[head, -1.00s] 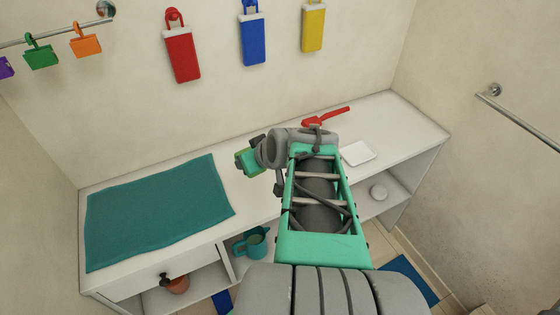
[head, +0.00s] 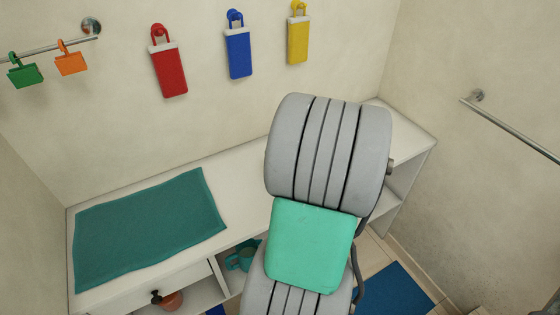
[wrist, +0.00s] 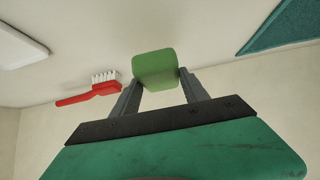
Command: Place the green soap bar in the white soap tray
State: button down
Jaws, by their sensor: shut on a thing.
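The green soap bar (wrist: 155,64) is in my gripper (wrist: 160,82), pinched between the two grey fingers in the wrist view. The white soap tray (wrist: 20,47) lies on the white counter (wrist: 125,22) at the upper left of the wrist view, apart from the soap and beyond the red brush. In the head view my arm hides the gripper, the soap and the tray. The exact gap between the soap and the counter is hard to tell.
A red brush with white bristles (wrist: 93,90) lies between the soap and the tray side. A teal towel (head: 150,235) covers the counter's left part. Red (head: 169,69), blue (head: 238,52) and yellow (head: 298,38) holders hang on the wall.

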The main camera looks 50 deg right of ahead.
jog(key=f, duration=0.2)
jog(key=w+d+f, duration=0.2)
jog(key=f, duration=0.1)
jog(key=shift+f+p, duration=0.35)
jog(key=shift+f+b, duration=0.3)
jog(key=shift+f, duration=0.25)
jog(key=c, duration=0.6)
grip_release()
jog(key=shift+r, duration=0.1)
